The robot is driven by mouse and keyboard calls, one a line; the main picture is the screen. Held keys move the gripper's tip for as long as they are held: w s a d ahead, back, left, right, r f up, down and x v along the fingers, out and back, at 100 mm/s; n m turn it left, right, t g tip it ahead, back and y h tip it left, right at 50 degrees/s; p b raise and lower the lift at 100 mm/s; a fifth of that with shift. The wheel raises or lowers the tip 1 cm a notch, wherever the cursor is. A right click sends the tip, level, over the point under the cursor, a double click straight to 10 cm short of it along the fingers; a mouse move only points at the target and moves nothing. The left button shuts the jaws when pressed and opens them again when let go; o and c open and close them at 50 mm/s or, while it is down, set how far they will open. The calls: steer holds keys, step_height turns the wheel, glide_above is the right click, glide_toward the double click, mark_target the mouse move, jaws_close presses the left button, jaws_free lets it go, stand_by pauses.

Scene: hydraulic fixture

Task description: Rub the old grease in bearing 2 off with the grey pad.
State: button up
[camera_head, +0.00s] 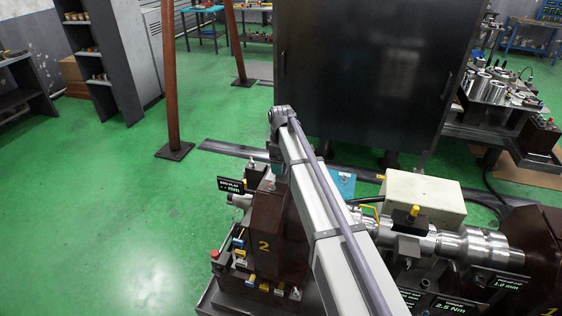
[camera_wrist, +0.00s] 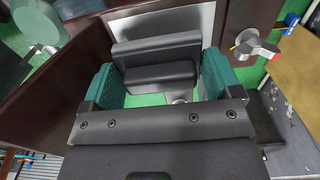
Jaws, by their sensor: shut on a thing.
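In the wrist view my gripper (camera_wrist: 158,82) has teal ribbed fingers at left and right, shut on a dark grey stepped block, which I take to be the grey pad (camera_wrist: 158,50). The pad's rubbing face is hidden. Dark brown walls (camera_wrist: 75,65) stand on both sides of it, with a pale metal surface (camera_wrist: 155,20) beyond; I cannot tell whether the pad touches it. In the head view the brown housing marked 2 (camera_head: 264,246) stands left of my arm, which partly covers it. The bearing surface and any grease are hidden.
A steel shaft (camera_head: 445,243) runs right from behind my arm towards a second brown housing (camera_head: 541,250). A cream box (camera_head: 424,197) stands behind the shaft. A metal lever knob (camera_wrist: 254,46) juts out at the right in the wrist view. Green floor is open at left.

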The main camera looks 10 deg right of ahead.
mark_target(270, 171)
steer(key=shift+f+b, duration=1)
steer(key=shift+b, duration=0.05)
stand_by(0.4)
steer(key=shift+w+a+r, duration=0.1)
steer(key=shift+w+a, duration=0.35)
steer(key=shift+a, duration=0.35)
steer(key=shift+w+a+r, duration=0.1)
steer(key=shift+w+a, duration=0.35)
steer(key=shift+a, duration=0.35)
steer(key=shift+r, duration=0.1)
steer(key=shift+c, duration=0.8)
steer(key=shift+s+d+p, duration=0.2)
steer(key=shift+s+d, duration=0.25)
steer(key=shift+d, duration=0.35)
steer(key=shift+s+d+p, duration=0.15)
steer(key=shift+s+d, duration=0.3)
steer(key=shift+d, duration=0.3)
steer(key=shift+s+a, duration=0.2)
steer(key=shift+s, duration=0.35)
steer(key=shift+w+a+f+b, duration=0.2)
steer(key=shift+w+a, duration=0.25)
steer(key=shift+a, duration=0.4)
steer(key=shift+w+a+f+b, duration=0.1)
steer(key=shift+w+a+b, duration=0.1)
steer(key=shift+w+a, duration=0.45)
steer(key=shift+s+a, duration=0.1)
steer(key=shift+s, duration=0.2)
